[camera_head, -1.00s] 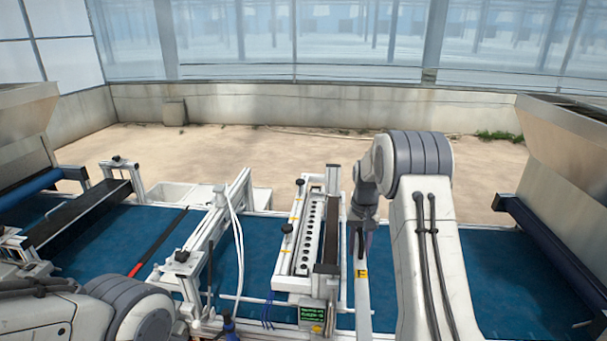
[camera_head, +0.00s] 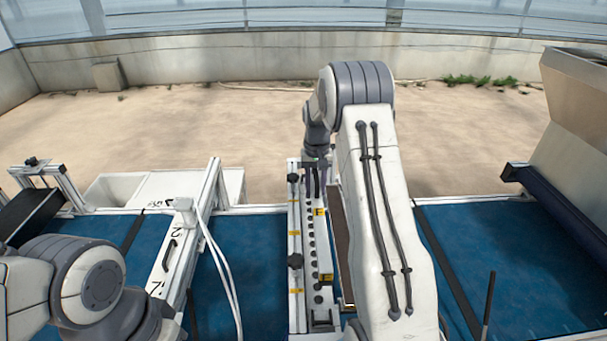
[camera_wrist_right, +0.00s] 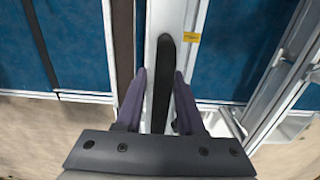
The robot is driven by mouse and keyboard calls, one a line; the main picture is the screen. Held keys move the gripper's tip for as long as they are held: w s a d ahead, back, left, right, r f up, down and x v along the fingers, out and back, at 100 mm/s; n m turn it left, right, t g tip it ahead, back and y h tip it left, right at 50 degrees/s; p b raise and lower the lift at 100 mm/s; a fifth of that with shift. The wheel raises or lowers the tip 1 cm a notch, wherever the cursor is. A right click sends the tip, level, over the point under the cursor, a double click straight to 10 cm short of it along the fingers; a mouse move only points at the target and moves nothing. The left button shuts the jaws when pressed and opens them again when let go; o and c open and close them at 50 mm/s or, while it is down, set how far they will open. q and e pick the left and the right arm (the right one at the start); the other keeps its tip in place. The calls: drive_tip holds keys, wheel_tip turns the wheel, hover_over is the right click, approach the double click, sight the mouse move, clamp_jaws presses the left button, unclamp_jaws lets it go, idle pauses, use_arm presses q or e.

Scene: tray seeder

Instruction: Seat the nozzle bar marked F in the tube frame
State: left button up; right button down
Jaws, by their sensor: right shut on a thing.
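The nozzle bar marked F (camera_head: 321,212) is a long pale bar with yellow labels. In the head view it lies lengthwise along the tube frame (camera_head: 296,318), beside or over its row of dark holes; I cannot tell whether it touches or sits down in it. My right gripper (camera_head: 318,180) is at the bar's far end, partly hidden by its arm. In the right wrist view its two fingers (camera_wrist_right: 160,85) flank a black handle on the white bar (camera_wrist_right: 178,58). My left gripper is out of view; only its arm shows at lower left.
Black knobs (camera_head: 295,261) stand on the frame's left rail. A blue belt (camera_head: 505,255) lies on both sides. A white rail with cables (camera_head: 210,195) is to the left, white bins (camera_head: 150,187) are behind it, and a metal hopper (camera_head: 575,110) is at right.

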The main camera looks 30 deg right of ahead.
drive_tip(key=shift+w, duration=0.3)
drive_tip(key=shift+f, duration=0.2)
drive_tip(key=shift+s+f+b, duration=0.1)
drive_tip(key=shift+f+b, duration=5.25)
drive_tip(key=shift+f, duration=2.1)
drive_tip(key=shift+f, duration=0.2)
drive_tip(key=shift+c, duration=2.2)
unclamp_jaws()
